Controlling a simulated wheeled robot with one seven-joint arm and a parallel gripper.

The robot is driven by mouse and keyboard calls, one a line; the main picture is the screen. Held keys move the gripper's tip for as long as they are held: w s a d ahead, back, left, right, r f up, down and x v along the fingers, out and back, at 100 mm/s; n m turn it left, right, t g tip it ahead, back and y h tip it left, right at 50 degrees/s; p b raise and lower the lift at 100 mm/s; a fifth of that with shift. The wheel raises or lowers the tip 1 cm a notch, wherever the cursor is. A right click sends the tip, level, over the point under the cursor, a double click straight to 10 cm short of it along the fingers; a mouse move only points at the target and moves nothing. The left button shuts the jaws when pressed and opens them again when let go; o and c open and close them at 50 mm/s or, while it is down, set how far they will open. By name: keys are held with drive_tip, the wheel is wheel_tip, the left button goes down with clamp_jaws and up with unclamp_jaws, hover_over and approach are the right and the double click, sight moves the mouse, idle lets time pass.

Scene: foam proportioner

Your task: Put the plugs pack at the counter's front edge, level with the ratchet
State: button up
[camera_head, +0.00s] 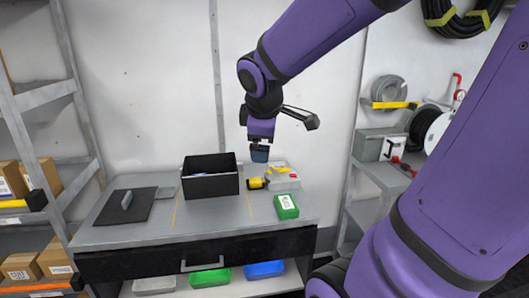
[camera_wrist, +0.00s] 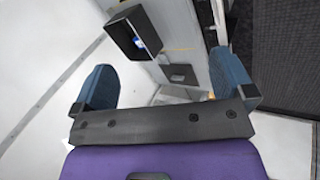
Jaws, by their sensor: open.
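A green box with a white label (camera_head: 286,206), which looks like the plugs pack, lies on the right part of the grey counter (camera_head: 240,217), near its front edge. I cannot pick out the ratchet for certain; a small grey piece (camera_head: 126,200) stands on a black mat (camera_head: 112,209) at the counter's left. My gripper (camera_head: 260,155) hangs above the back right of the counter, behind the green box and apart from it. In the wrist view its blue fingers (camera_wrist: 165,88) are spread wide with nothing between them.
A black open bin (camera_head: 210,186) stands at the counter's back middle, with something blue and white (camera_wrist: 140,44) inside. A yellow-and-black item (camera_head: 256,183) and a pale grey-and-yellow item (camera_head: 283,177) lie right of it. The counter's front middle is clear.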

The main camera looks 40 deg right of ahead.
drive_tip(key=s+a+r+m+y, duration=0.3)
drive_tip(key=s+a+m, duration=0.5)
drive_tip(key=s+a, duration=0.2)
drive_tip(key=shift+s+a+r+t+y, duration=0.2)
drive_tip(key=shift+s+t+y, duration=0.15)
drive_tip(key=shift+s, duration=0.6)
